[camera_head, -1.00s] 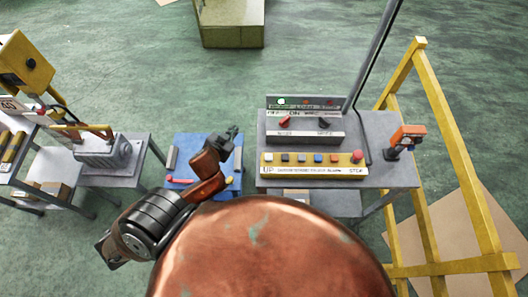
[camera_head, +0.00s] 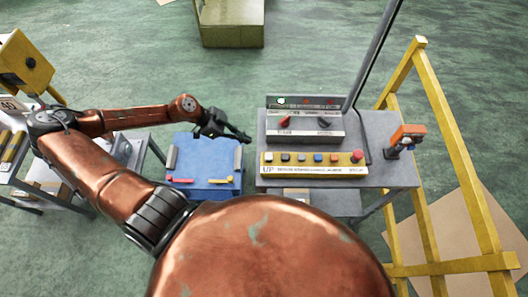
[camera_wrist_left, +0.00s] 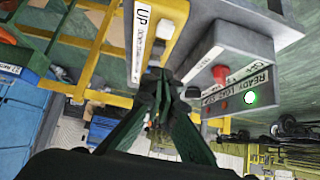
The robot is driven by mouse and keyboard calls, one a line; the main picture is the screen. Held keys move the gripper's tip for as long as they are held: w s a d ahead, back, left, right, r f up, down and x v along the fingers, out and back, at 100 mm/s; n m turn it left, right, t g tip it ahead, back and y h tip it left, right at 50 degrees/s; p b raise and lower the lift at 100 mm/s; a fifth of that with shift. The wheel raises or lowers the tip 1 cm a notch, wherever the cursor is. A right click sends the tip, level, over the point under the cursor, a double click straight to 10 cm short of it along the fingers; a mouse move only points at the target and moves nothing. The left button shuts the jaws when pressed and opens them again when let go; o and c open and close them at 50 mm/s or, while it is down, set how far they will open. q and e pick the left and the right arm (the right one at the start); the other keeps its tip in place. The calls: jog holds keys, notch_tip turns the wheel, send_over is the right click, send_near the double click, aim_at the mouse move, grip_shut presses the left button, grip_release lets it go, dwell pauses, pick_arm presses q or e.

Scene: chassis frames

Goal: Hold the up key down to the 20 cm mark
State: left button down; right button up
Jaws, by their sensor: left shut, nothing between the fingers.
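My left gripper (camera_head: 243,137) is shut and empty, just left of the control panel in the head view. In the left wrist view its dark fingers (camera_wrist_left: 161,78) point toward the yellow key strip (camera_wrist_left: 170,25). The strip (camera_head: 350,157) runs along the panel's front, with a white label reading UP at its left end. The up key (camera_head: 269,157) is the leftmost key in the head view, and the gripper appears apart from it. I cannot make out a 20 cm mark. My right gripper is not in view.
A grey switch box (camera_head: 300,135) with a red knob and a lit green lamp (camera_head: 281,101) stands behind the strip. A red button (camera_head: 357,155) ends the strip. A blue table (camera_head: 205,188) stands left, a yellow frame (camera_head: 460,150) right.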

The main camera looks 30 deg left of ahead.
pick_arm(q)
jog(key=shift+d, duration=0.1)
jog(key=p, duration=0.2)
send_over(271, 156)
jog(key=s+a, duration=0.1)
jog(key=a, duration=0.2)
jog(key=f, duration=0.6)
jog(key=shift+s+d+f, duration=0.1)
jog(key=shift+d+f, duration=0.15)
jog(key=shift+f, duration=0.1)
notch_tip(271, 156, down, 3)
jog(key=shift+r, duration=0.1)
jog(key=shift+s+f, duration=0.1)
jog(key=shift+f, duration=0.65)
